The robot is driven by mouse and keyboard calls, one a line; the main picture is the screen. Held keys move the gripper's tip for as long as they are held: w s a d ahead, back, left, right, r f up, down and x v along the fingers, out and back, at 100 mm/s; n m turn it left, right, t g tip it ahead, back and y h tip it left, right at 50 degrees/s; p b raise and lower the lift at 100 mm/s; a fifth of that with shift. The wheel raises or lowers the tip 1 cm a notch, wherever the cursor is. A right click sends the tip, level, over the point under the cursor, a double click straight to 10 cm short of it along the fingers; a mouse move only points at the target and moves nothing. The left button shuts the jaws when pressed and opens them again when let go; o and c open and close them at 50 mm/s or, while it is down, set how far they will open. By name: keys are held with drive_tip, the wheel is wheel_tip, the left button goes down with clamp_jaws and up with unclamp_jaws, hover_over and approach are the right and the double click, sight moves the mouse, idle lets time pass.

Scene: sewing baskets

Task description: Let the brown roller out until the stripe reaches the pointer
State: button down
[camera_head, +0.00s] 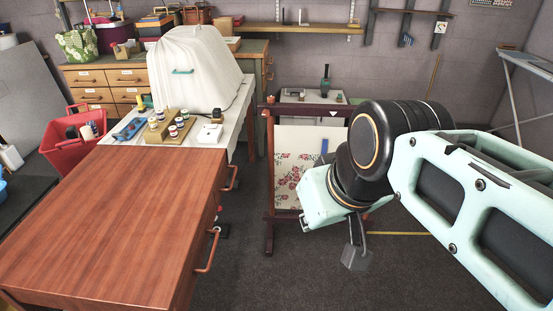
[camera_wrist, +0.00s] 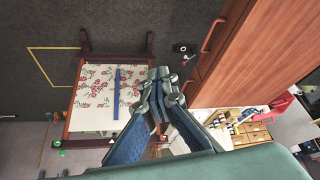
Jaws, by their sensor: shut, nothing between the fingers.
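A dark brown wooden frame stands on the floor right of the wooden table in the head view, with a brown top bar (camera_head: 290,109). I cannot tell which bar is the roller. Cloth with red flowers (camera_head: 292,178), plain white near the top bar, hangs in it. A blue stripe (camera_head: 324,146) runs up the cloth, partly behind my arm; it shows whole in the wrist view (camera_wrist: 117,92). A small white triangle, perhaps the pointer (camera_head: 333,114), sits on the top bar. My gripper (camera_wrist: 160,78) is shut and empty, appearing beside the frame's edge; contact is unclear.
The wooden table (camera_head: 120,220) with orange-brown handles stands left of the frame. A bench behind holds a white cover (camera_head: 195,70) and small jars (camera_head: 173,130). A red basket (camera_head: 75,145) is at the left. Dark floor (camera_head: 250,275) is open between table and frame.

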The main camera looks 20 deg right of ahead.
drive_tip(key=s+d+n+b, duration=0.1)
drive_tip(key=d, duration=0.7)
drive_tip(key=shift+y, duration=0.3)
idle(3.2)
drive_tip(key=shift+s, duration=0.1)
drive_tip(key=c, duration=1.8)
unclamp_jaws()
wheel_tip(320, 180, up, 6)
drive_tip(key=p, duration=0.3)
drive_tip(key=shift+p, duration=0.35)
drive_tip(key=w+a+f+m, duration=0.2)
drive_tip(key=a+f, duration=0.2)
drive_tip(key=a, duration=0.8)
wheel_tip(320, 180, up, 16)
drive_tip(key=p, duration=1.5)
drive_tip(key=shift+s+d+h, duration=0.2)
drive_tip(key=shift+d+h, duration=0.05)
drive_tip(key=shift+h, duration=0.15)
